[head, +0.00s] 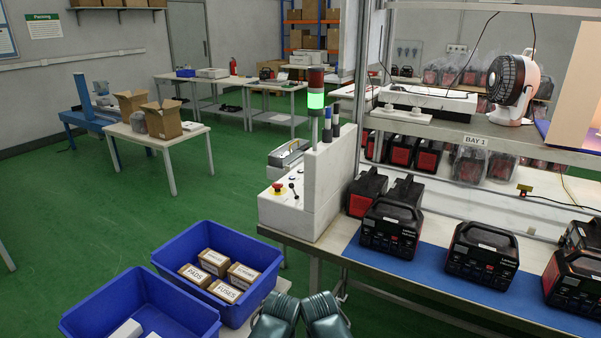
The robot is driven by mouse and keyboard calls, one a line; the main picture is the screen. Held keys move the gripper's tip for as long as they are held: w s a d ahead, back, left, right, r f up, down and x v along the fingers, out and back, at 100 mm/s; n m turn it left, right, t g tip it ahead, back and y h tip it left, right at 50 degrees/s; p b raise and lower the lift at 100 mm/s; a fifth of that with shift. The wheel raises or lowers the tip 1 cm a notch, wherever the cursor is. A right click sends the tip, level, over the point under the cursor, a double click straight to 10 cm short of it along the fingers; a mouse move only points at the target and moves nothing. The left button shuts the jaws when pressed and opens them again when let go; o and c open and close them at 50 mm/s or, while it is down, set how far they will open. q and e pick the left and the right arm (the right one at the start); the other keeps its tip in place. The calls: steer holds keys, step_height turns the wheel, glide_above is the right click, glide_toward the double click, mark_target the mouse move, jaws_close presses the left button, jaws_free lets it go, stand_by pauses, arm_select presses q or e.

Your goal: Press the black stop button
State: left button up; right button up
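A pale control box (306,190) stands at the near left end of the workbench. Its low left part carries a red mushroom button on a yellow base (279,187) and a small black lever or knob (293,189). Small dark spots show further back on the same panel, too small to identify. I cannot make out clearly which of these is a black stop button. Two dark teal parts of my arms show side by side at the bottom centre, well below and apart from the box. No gripper fingers can be seen.
A stack light (316,90) on the box glows green. Black power units (391,228) stand on the blue mat (430,265) to the right. Blue bins (245,235) with small cartons stand at front left. Green floor (110,215) is open at left.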

arm_select(q)
jaws_close()
stand_by(1.6)
